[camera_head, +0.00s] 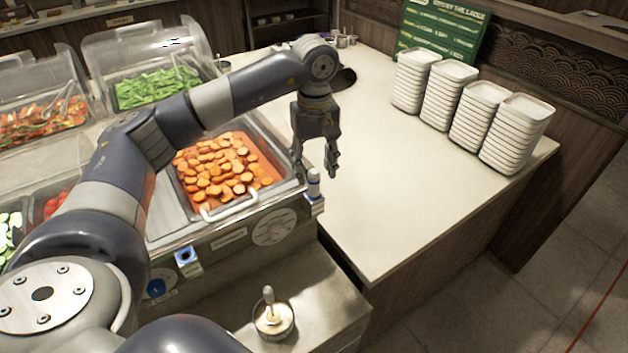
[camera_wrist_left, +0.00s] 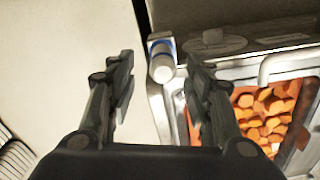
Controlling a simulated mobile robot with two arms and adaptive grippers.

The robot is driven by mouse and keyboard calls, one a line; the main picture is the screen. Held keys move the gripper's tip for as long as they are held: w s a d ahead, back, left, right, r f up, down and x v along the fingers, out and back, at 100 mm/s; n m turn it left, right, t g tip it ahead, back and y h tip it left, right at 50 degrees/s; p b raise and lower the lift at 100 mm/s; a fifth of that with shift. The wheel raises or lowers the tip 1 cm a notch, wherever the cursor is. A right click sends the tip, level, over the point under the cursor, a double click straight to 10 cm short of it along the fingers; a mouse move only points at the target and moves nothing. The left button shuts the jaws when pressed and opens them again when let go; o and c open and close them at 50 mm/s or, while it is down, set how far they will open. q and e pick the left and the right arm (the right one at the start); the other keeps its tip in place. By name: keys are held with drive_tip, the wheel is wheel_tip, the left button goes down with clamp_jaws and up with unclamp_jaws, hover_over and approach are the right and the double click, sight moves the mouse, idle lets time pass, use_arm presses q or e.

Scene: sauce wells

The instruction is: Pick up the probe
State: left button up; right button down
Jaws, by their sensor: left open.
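My left gripper (camera_head: 316,170) points down, open and empty, just above and behind the probe. I cannot tell whether a finger touches it. The fingers also show apart in the left wrist view (camera_wrist_left: 160,78). My right gripper is not in view.
A well of orange slices (camera_head: 225,172) with a metal handle lies left of the gripper. A second blue holder (camera_head: 187,258) is on the front panel. A small cup (camera_head: 273,320) stands on the lower shelf. Stacked white plates (camera_head: 515,135) stand right; the counter (camera_head: 400,200) between is clear.

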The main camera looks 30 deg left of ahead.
sight(314, 192)
use_arm(q)
drive_tip(key=f, duration=0.1)
drive_tip(key=f+p, duration=0.1)
drive_tip(key=f, duration=0.1)
drive_tip(key=shift+s+d+f, duration=0.1)
drive_tip(key=shift+s+f, duration=0.05)
drive_tip(key=shift+s, duration=0.2)
drive_tip(key=shift+f, duration=0.3)
clamp_jaws()
drive_tip(key=shift+w+r, duration=0.1)
